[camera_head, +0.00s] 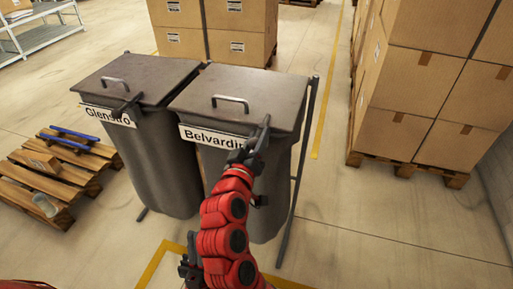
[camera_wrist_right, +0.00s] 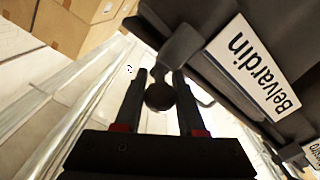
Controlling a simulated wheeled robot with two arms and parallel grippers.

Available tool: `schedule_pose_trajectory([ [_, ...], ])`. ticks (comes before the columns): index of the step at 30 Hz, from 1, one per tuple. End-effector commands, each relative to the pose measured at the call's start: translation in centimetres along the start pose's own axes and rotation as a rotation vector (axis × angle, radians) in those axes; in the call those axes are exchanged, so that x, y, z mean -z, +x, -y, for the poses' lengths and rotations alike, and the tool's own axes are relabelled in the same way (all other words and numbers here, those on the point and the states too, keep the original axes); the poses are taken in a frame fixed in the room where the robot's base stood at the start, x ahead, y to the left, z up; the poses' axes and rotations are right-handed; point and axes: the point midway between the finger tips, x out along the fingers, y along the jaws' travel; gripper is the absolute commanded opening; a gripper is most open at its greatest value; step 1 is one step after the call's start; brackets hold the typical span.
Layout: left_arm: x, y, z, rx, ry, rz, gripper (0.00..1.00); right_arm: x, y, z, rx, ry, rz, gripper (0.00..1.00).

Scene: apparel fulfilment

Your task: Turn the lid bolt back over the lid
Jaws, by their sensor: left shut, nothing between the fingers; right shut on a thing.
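Two dark grey bins stand side by side, the left labelled Glenstro (camera_head: 107,115) and the right labelled Belvardin (camera_head: 214,137). The Belvardin lid (camera_head: 245,100) lies closed, with a metal handle. My right gripper (camera_head: 250,146) is at the front right of this lid, shut on the lid bolt (camera_head: 266,122). In the right wrist view, the bolt's round dark knob (camera_wrist_right: 159,96) sits between the fingers, with its arm (camera_wrist_right: 182,44) leading up to the bin. The bolt is partly covered in the head view. My left gripper (camera_head: 189,263) is low in front of the bins, shut and empty, partly hidden.
A similar bolt (camera_head: 127,107) is on the Glenstro bin. A pallet (camera_head: 70,165) with small items lies at the left. Stacked cartons (camera_head: 425,75) stand on a pallet at the right, and more cartons (camera_head: 240,25) stand behind. The floor at the lower right is clear.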

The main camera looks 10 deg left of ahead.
Motion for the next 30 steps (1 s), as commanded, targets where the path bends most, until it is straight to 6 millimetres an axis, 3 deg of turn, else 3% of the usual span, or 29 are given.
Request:
schedule_pose_trajectory([
  [15, -0.08, -0.45, -0.02, 0.0, 0.0, 0.0, 0.0, 0.31, 0.09, -0.3, -0.018, 0.003, 0.004, 0.0],
  [16, -0.08, -0.45, -0.02, 0.0, 0.0, 0.0, 0.0, 0.32, 0.09, -0.31, -0.018, 0.004, 0.003, 0.41],
  [20, -0.08, -0.45, -0.02, 0.0, 0.0, 0.0, 0.0, 0.28, 0.09, -0.28, -0.017, 0.003, 0.004, 0.63],
  [30, -0.09, -0.54, -0.03, 0.0, 0.0, 0.0, 0.0, 0.14, -0.23, -0.13, -0.015, 0.002, 0.006, 0.63],
])
